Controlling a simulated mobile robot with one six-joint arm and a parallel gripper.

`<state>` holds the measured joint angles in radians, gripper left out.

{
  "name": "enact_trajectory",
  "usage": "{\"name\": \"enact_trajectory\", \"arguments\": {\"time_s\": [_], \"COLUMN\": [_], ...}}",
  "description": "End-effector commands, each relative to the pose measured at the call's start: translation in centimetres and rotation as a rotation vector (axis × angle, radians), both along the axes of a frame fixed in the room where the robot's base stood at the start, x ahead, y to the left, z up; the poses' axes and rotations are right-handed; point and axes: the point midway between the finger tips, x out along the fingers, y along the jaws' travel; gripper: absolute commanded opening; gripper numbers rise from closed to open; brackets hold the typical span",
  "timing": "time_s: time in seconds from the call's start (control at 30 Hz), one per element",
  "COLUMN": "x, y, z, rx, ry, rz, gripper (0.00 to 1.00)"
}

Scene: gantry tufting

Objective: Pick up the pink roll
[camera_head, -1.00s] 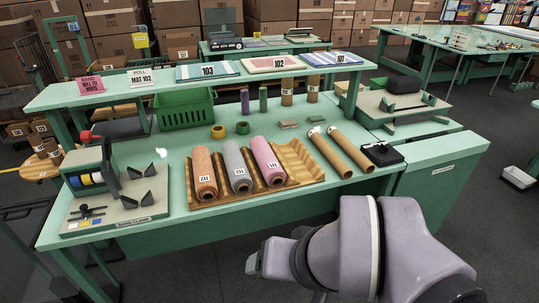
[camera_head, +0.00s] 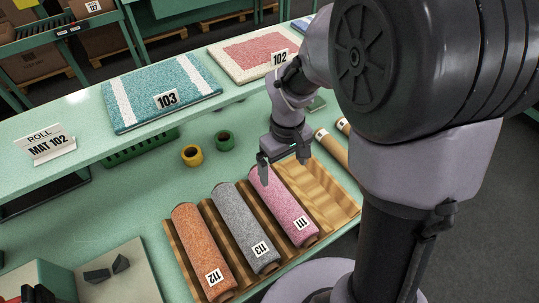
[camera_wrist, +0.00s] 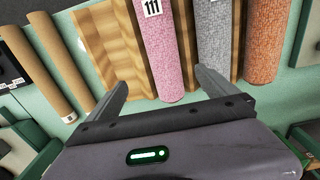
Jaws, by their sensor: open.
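The pink roll (camera_head: 283,207), labelled 111, lies in a wooden cradle tray (camera_head: 331,199) on the green bench. In the wrist view the pink roll (camera_wrist: 161,55) runs up the middle of the picture. My gripper (camera_head: 283,174) is at its far end, above it, with the fingers apart. In the wrist view my gripper (camera_wrist: 160,88) is open, with one finger on each side of the roll's line. Nothing is held. I cannot tell how far above the roll the fingertips are.
The grey roll 113 (camera_head: 244,228) lies beside the pink one, and the orange roll 112 (camera_head: 204,252) beyond it. Yellow tape (camera_head: 191,155) and green tape (camera_head: 224,141) sit behind. A raised shelf holds mat 103 (camera_head: 160,90) and mat 102 (camera_head: 250,52). Cardboard tubes (camera_wrist: 62,68) lie near the tray.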

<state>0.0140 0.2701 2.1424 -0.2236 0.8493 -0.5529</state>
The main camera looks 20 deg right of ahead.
Motion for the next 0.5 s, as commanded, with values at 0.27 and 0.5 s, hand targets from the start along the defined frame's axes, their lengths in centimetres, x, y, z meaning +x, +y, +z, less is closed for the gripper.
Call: {"name": "enact_trajectory", "arguments": {"time_s": [0.27, 0.5], "x": [-0.2, -0.6], "y": [0.1, 0.3], "z": [-8.5, -11.9], "rx": [0.001, 0.000], "ry": [0.004, 0.002], "rz": [-0.003, -0.002], "gripper": [0.97, 0.97]}}
